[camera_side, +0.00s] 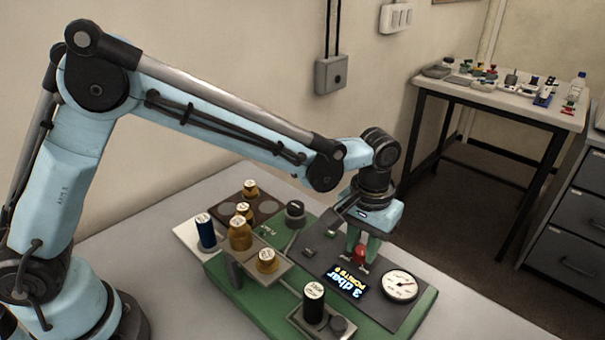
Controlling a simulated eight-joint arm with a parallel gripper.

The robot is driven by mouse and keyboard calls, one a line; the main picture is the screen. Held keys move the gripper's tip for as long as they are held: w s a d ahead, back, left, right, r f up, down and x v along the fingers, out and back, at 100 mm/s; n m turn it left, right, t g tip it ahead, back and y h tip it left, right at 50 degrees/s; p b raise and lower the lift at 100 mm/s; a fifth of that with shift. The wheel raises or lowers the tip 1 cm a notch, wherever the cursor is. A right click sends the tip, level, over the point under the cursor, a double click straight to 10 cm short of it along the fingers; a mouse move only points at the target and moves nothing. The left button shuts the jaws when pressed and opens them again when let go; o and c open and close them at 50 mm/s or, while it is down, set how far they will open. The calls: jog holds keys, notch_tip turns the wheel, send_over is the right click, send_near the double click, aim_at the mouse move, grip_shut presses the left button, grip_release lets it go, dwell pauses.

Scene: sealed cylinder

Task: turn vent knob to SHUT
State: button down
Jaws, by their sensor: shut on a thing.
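My gripper (360,248) points down over the right part of a green-based panel. Its fingers are shut on a small red knob (361,256), which shows between them. This appears to be the vent knob; its labels and pointer position are too small to read. A lit display (346,280) in front of it reads about "3 dbar", seen upside down. A round white dial gauge (399,286) lies to the right of the display. The gripper hides part of the knob and the panel behind it.
A side table (500,95) with small items stands at back right.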

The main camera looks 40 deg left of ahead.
aim_at(362, 250)
jog(key=shift+n, duration=0.6)
jog(key=c, duration=0.8)
grip_release()
jog(key=shift+c, duration=0.2)
jog(key=shift+r, duration=0.1)
notch_tip(362, 250, up, 12)
